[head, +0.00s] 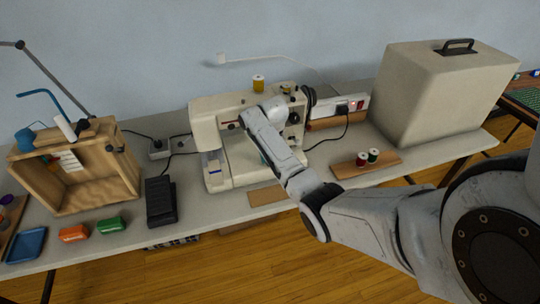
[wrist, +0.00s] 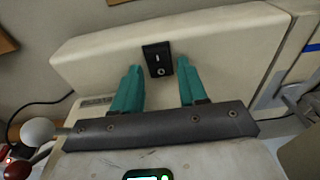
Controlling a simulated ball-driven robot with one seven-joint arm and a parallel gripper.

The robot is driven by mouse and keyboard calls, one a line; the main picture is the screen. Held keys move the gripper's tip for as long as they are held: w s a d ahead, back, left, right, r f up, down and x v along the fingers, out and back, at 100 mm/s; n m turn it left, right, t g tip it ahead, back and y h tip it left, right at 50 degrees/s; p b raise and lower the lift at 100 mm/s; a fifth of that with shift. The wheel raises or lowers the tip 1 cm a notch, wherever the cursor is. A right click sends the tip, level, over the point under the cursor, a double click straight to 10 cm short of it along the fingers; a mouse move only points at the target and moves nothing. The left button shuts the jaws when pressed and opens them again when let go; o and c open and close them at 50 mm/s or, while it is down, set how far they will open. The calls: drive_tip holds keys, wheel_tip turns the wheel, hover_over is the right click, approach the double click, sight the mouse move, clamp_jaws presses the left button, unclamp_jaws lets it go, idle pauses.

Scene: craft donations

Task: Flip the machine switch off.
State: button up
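The cream sewing machine (head: 207,128) stands on the table in the head view. In the wrist view its cream body (wrist: 225,45) fills much of the upper picture. A small black switch plate (wrist: 157,58) is set in that body, with a light mark and a round fitting on it. Its on or off position is too small to tell. My gripper (wrist: 159,68) has two teal fingers spread wide, one on each side of the switch, with nothing between them. I cannot tell whether the fingertips touch the machine. In the head view my arm hides the switch and most of the gripper.
A power strip (head: 350,105) with a red light is behind the machine at right. A large beige case (head: 425,100) stands farther right. Two thread spools stand on a wooden board (head: 345,171). A black pedal (head: 161,201) and wooden box (head: 90,190) are at left.

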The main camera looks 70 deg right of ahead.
drive_tip(key=shift+o, duration=0.6)
drive_tip(key=shift+r, duration=0.1)
wheel_tip(320, 180, up, 10)
drive_tip(key=a, duration=0.1)
drive_tip(key=shift+s+r, duration=0.25)
drive_tip(key=shift+s, duration=0.2)
drive_tip(key=a+f+n, duration=0.1)
drive_tip(key=a+f, duration=0.2)
drive_tip(key=a, duration=0.4)
drive_tip(key=s+a+f+n+y, duration=0.1)
drive_tip(key=a+f+n, duration=0.1)
drive_tip(key=a+f, duration=0.35)
drive_tip(key=a+f+n, duration=0.1)
drive_tip(key=a, duration=0.8)
drive_tip(key=s+a+f+n, duration=0.1)
drive_tip(key=s+a+n, duration=0.4)
drive_tip(key=s+a, duration=0.9)
drive_tip(key=shift+s+f, duration=0.25)
drive_tip(key=shift+s, duration=0.9)
